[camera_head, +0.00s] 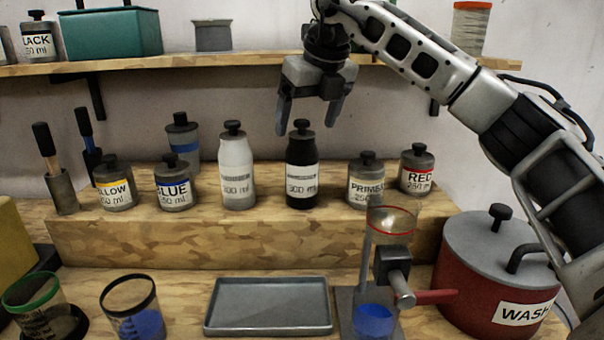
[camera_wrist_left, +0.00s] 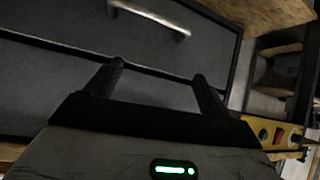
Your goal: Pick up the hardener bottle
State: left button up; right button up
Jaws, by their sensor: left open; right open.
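Two tall 300 ml bottles stand upright near the middle of the raised wooden step in the head view: a white one (camera_head: 237,172) and a black one (camera_head: 302,178), each with a dark knobbed cap. The names on their labels are too blurred to read, so I cannot tell which is the hardener. My right gripper (camera_head: 308,126) is open, pointing down, with its fingers in line with the black bottle's cap in the picture; it holds nothing. My left gripper (camera_wrist_left: 160,78) is open and empty in the left wrist view, in front of a dark drawer front with a metal handle (camera_wrist_left: 150,17).
Yellow (camera_head: 115,190), blue (camera_head: 173,192), primer (camera_head: 365,185) and red (camera_head: 417,175) jars share the step. Below are a grey tray (camera_head: 268,325), cups, a dispenser stand (camera_head: 392,262) and a red wash pot (camera_head: 480,290). A shelf (camera_head: 210,62) runs behind my right gripper.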

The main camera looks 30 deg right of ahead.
aim_at(302, 170)
jog(key=p+x, duration=0.1)
jog(key=x, duration=0.4)
jog(key=c, duration=1.8)
